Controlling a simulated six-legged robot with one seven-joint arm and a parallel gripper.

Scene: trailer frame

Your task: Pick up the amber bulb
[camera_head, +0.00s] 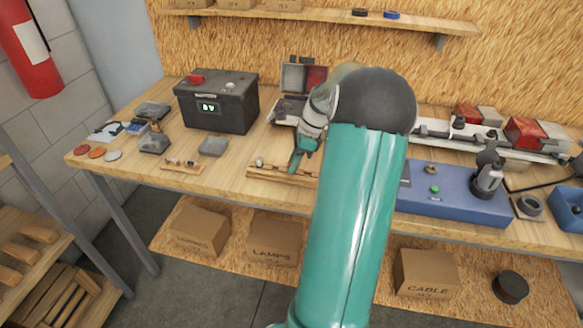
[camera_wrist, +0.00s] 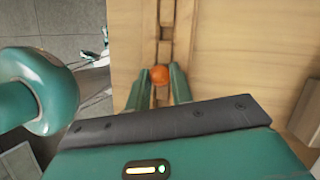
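The amber bulb (camera_wrist: 159,75) shows in the wrist view as a small round orange thing over the slot of a wooden rack (camera_wrist: 167,30). My gripper (camera_wrist: 159,80) has one green finger on each side of it, with the fingertips very near or against its sides. I cannot tell whether the fingers press on it. In the head view my gripper (camera_head: 302,160) points down at the wooden rack (camera_head: 270,172) near the bench's front edge. The bulb cannot be made out there, and my arm hides the rack's right end.
A black battery box (camera_head: 215,105) stands behind and left of the rack. A smaller wooden rack (camera_head: 182,165) and a grey block (camera_head: 213,146) lie to the left. A blue unit (camera_head: 455,198) stands to the right of my arm. A shelf (camera_head: 340,17) runs above.

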